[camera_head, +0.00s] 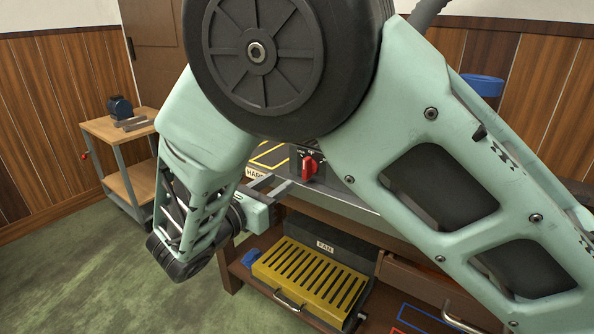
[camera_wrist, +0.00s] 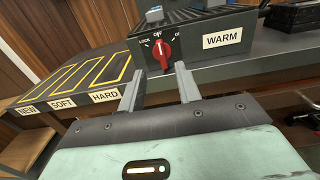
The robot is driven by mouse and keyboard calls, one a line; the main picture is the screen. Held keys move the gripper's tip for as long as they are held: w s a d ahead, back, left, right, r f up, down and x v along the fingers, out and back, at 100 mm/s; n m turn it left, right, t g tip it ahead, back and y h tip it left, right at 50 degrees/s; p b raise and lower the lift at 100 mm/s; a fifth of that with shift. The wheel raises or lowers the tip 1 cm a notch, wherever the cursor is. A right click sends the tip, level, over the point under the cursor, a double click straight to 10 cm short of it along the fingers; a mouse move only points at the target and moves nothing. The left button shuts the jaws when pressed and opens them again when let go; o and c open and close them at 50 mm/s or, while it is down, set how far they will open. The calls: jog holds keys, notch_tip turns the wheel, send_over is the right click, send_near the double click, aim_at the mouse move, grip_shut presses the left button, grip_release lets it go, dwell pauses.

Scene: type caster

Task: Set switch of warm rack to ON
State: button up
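The warm rack is a black ribbed box on the workbench, with a white WARM label (camera_wrist: 222,40) on its front in the wrist view. Its switch is a red rotary knob (camera_wrist: 161,50), with LOCK, OFF and a partly cut-off ON marked around it. The knob stands about upright, toward OFF. In the head view the red knob (camera_head: 309,168) shows below my arm, which hides most of the rack. My gripper (camera_wrist: 159,84) is open and empty, its two fingers apart in front of and below the knob, not touching it. It also shows in the head view (camera_head: 274,187), left of the knob.
Yellow-outlined bays (camera_wrist: 75,80) labelled NEW, SOFT and HARD lie left of the rack. Below the bench top, a yellow slotted unit (camera_head: 308,275) labelled FAN sits on a shelf.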

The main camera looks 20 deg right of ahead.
aim_at(304, 165)
jog(key=b+x, duration=0.1)
jog(key=x, duration=0.8)
grip_shut()
